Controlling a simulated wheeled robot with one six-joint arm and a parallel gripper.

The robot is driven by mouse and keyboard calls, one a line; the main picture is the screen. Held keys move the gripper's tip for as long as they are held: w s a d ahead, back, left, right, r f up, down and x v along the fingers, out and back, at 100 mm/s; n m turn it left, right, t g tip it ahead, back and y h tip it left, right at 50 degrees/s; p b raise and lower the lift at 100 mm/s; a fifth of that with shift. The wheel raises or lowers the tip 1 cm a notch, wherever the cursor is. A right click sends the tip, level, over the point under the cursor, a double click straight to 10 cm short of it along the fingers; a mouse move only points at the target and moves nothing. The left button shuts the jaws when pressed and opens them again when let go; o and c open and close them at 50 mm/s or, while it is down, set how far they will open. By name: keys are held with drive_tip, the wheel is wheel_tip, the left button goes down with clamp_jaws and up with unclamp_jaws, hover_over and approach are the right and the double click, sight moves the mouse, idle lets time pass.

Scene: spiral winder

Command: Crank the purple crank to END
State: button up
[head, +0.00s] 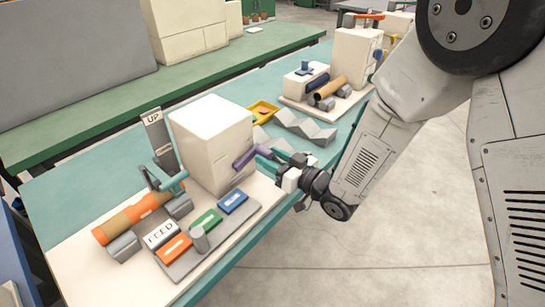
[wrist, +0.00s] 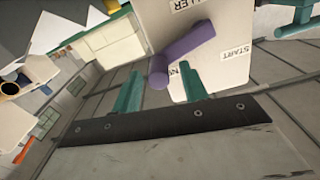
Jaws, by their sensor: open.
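The purple crank (head: 252,157) sticks out from the right side of the white box (head: 212,140) in the head view. In the wrist view the crank (wrist: 185,55) crosses a pale face with a START label (wrist: 238,53) to its right. A second label below the crank is partly hidden, with only an N readable. My gripper (head: 268,152) is at the crank's side of the box. Its teal fingers are apart in the wrist view (wrist: 160,88), with the crank's round end showing in the gap between them. I cannot tell whether they touch it.
Orange, green and blue blocks (head: 205,222) sit on a grey plate before the box. A FEED label and an orange roll (head: 135,215) lie left. A grey zigzag piece (head: 305,127) and another machine (head: 355,55) stand behind my gripper. Open floor lies right.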

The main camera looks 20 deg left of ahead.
drive_tip(key=shift+w+a, duration=0.2)
drive_tip(key=shift+a, duration=0.35)
drive_tip(key=shift+c, duration=0.3)
clamp_jaws()
drive_tip(key=shift+s+r+n, duration=0.15)
drive_tip(key=shift+r+n, duration=0.15)
drive_tip(key=shift+n, duration=0.3)
